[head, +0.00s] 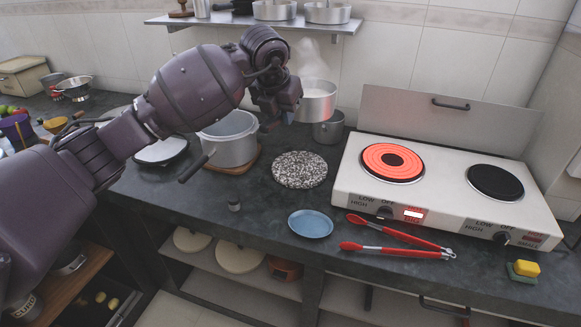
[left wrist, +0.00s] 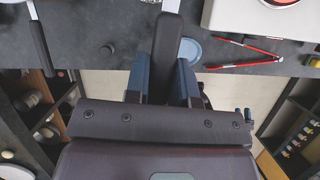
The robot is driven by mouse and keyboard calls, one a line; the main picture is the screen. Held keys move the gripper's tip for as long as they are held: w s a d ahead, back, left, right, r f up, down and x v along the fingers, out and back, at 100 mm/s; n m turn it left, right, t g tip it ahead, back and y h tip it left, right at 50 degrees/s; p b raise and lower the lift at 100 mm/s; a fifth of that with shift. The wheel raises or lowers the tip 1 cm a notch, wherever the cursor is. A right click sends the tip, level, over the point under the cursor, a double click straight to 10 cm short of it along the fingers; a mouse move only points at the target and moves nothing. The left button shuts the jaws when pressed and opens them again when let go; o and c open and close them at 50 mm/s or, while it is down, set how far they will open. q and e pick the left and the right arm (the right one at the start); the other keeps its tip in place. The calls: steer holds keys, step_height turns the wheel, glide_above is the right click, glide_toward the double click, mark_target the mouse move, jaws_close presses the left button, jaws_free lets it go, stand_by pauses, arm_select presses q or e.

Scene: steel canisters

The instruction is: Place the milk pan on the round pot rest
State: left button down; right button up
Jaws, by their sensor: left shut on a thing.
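The milk pan (head: 317,103) is a small steel pan with steam rising over it. It hangs in the air behind the pot rest, in front of the back wall. My left gripper (head: 276,117) is shut on its handle; in the left wrist view the dark handle (left wrist: 172,62) lies between the blue fingers. The pan's body is outside the left wrist view. The round pot rest (head: 299,169) is a black-and-white speckled disc lying bare on the dark counter, lower and nearer than the pan. My right gripper is in neither view.
A large pot (head: 229,140) stands left of the pot rest, a small steel canister (head: 328,128) behind it. A blue plate (head: 311,223) and red tongs (head: 400,238) lie in front. The hotplate (head: 440,185) is at right, its left ring glowing red. A shelf (head: 255,20) is above.

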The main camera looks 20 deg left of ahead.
arm_select(q)
steer(key=shift+a+r+n, duration=0.15)
steer(key=shift+a+n, duration=0.2)
steer(key=shift+n, duration=0.15)
steer(key=shift+d+f, duration=0.15)
steer(key=shift+f, duration=0.15)
step_height(320, 180, down, 19)
steer(key=b, duration=0.2)
steer(key=shift+w+b, duration=0.1)
steer(key=shift+b, duration=0.25)
steer(key=shift+f, duration=0.25)
steer(key=c, duration=1.4)
jaws_free()
steer(key=shift+f, duration=0.2)
steer(key=o, duration=0.4)
